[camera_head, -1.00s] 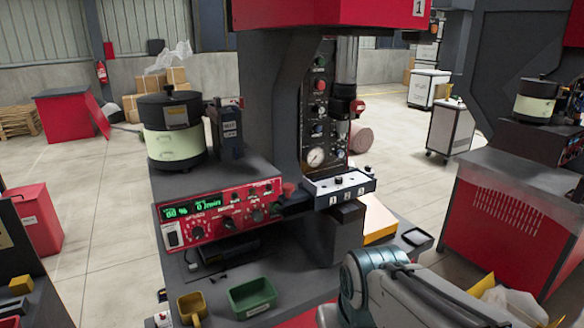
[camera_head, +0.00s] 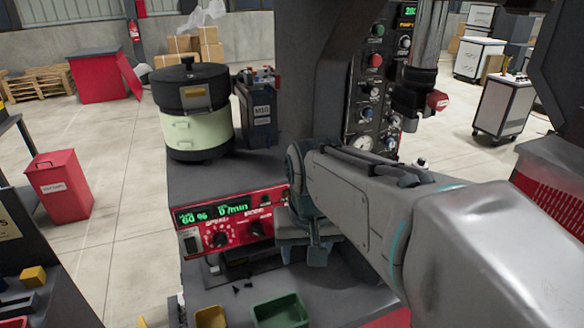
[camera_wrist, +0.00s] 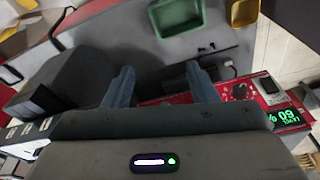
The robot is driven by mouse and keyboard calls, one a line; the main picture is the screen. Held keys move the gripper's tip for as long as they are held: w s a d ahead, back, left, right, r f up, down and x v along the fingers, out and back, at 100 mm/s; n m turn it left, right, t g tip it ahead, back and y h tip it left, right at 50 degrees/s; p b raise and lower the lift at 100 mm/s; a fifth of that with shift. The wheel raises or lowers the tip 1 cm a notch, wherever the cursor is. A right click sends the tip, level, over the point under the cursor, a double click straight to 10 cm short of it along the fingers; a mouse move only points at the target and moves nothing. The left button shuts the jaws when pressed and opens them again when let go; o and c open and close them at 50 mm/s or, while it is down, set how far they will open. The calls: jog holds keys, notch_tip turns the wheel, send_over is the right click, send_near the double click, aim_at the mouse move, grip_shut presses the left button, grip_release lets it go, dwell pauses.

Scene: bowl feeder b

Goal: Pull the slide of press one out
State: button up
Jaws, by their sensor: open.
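Press one's slide, a dark bar with a pale numbered top, shows at the left edge of the wrist view (camera_wrist: 22,132). In the head view my arm covers nearly all of it; only a small knob on a pale top shows past the arm. My gripper (camera_wrist: 160,82) is open, its two fingers apart above the front of the press bench, between the slide and the red control panel (camera_wrist: 245,95). In the head view my gripper (camera_head: 303,252) is in front of the panel (camera_head: 230,222). I cannot tell whether the slide's end is between the fingers.
A bowl feeder (camera_head: 193,112) stands on the bench behind the panel. A green bin (camera_head: 281,312) and a yellow bin (camera_head: 211,318) are on the lower shelf. The press tool with a red knob (camera_head: 437,100) hangs above my arm. A dark block (camera_wrist: 85,82) is left of the fingers.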

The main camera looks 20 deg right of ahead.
jog(key=w+d+r+m+p, duration=0.1)
jog(key=w+d+r+m, duration=0.1)
jog(key=d+r, duration=0.1)
jog(key=w+d+r+m+g+p, duration=0.1)
jog(key=w+d+r+m, duration=0.1)
jog(key=r, duration=0.3)
jog(key=w+d+r+m+g+p, duration=0.1)
jog(key=w+d+r, duration=0.3)
jog(key=shift+r+m, duration=0.2)
jog(key=shift+m, duration=0.2)
jog(key=shift+d+f, duration=0.1)
jog(key=shift+d, duration=0.05)
jog(key=shift+f, duration=3.55)
grip_shut()
